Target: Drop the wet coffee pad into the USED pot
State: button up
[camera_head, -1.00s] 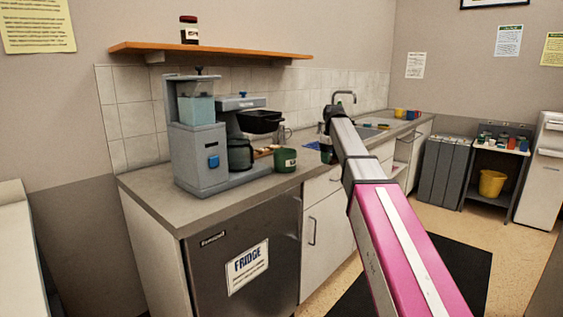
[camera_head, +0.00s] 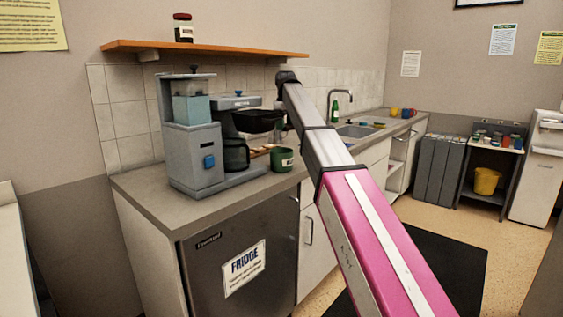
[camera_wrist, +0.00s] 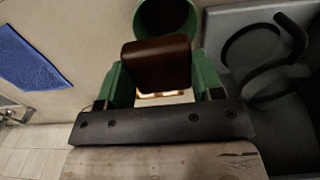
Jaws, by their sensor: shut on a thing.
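A dark brown block, taken as the wet coffee pad (camera_wrist: 157,62), is held between the green fingers of my gripper (camera_wrist: 160,72) in the wrist view. The green pot (camera_head: 277,156) stands on the counter right of the coffee machine, with a white label whose word is too small to read surely. In the wrist view its round, dark opening (camera_wrist: 167,16) lies just beyond the pad. The pad appears outside the opening; its height over the rim cannot be told.
The grey coffee machine (camera_head: 195,155) with its dark carafe (camera_head: 236,155) stands close left of the pot. A wooden shelf (camera_head: 215,48) hangs above. A blue cloth (camera_wrist: 27,58) lies on the counter. A green bottle (camera_head: 335,111) stands by the sink (camera_head: 355,131).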

notch_tip(320, 180, down, 4)
jog(key=shift+f, duration=0.1)
dwell(0.4)
jog(key=o, duration=1)
